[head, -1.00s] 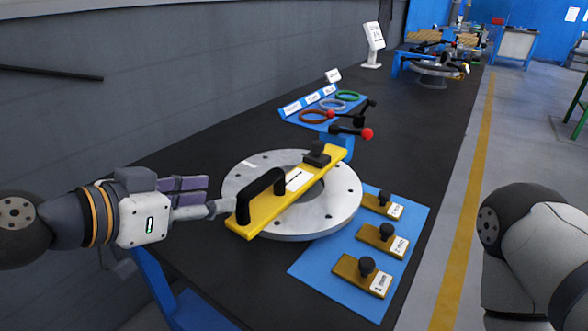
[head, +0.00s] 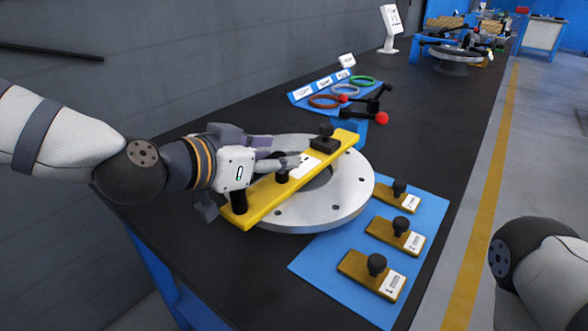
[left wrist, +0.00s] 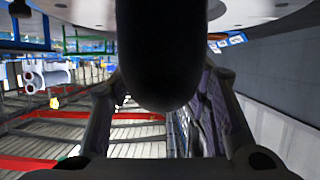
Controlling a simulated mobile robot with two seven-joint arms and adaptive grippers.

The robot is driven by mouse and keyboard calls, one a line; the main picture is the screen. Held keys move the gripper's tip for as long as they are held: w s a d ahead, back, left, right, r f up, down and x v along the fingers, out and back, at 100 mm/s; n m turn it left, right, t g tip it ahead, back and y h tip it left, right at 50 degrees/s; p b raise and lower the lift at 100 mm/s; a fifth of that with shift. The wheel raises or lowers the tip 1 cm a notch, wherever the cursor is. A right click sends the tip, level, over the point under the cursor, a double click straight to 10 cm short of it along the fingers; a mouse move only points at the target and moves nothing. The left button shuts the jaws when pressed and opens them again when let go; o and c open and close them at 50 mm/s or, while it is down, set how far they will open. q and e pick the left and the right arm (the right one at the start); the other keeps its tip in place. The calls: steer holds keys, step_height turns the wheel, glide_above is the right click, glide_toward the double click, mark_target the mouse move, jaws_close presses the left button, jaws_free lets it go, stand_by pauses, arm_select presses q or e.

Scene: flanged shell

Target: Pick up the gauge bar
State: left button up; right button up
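The yellow gauge bar (head: 264,202) lies across the grey metal flange ring (head: 340,205) on the black bench. It has a black handle near its left end and a black block with a knob (head: 325,140) near the far end.
A blue mat (head: 325,260) with several small knobbed gauge blocks (head: 394,235) lies right of the ring. Behind the ring are a red-knobbed lever (head: 381,118) and a blue holder with coloured rings (head: 325,101). A grey wall runs along the left.

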arm_select(q)
jaws_close()
steer(key=shift+r, duration=0.1)
